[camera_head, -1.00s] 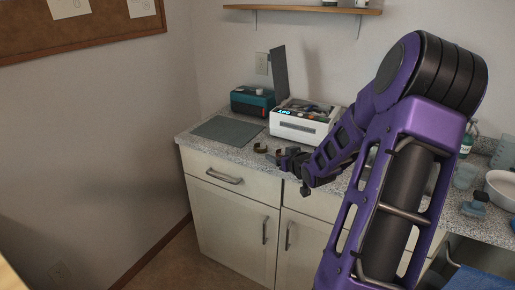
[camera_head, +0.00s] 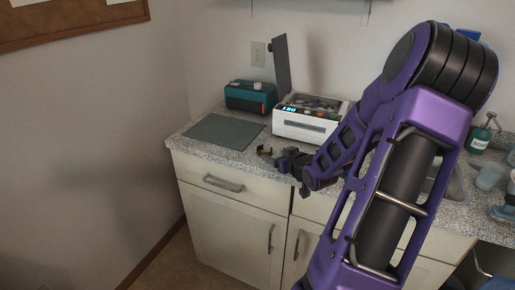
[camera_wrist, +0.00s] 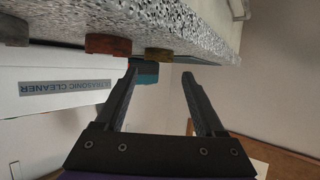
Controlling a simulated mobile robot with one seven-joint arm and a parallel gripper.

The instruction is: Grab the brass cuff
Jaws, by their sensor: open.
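The brass cuff (camera_head: 262,150) stands near the front edge of the counter, just left of my gripper's tips. In the upside-down wrist view, a brass-toned piece (camera_wrist: 158,54), which looks like this cuff, shows just beyond the gap between my fingers. My gripper (camera_head: 277,159) is open at about counter height; in the wrist view its fingers (camera_wrist: 160,73) are apart with nothing between them. A reddish-brown cuff (camera_wrist: 108,44) sits beside the brass one, and a dark piece (camera_wrist: 13,31) lies farther left. My gripper hides part of this area in the head view.
The counter (camera_head: 184,144) carries a white ultrasonic cleaner (camera_head: 301,126) with its lid up, behind my gripper. A teal box (camera_head: 247,97) stands behind left, and a grey mat (camera_head: 222,131) lies clear. A soap bottle (camera_head: 480,138) is far right.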

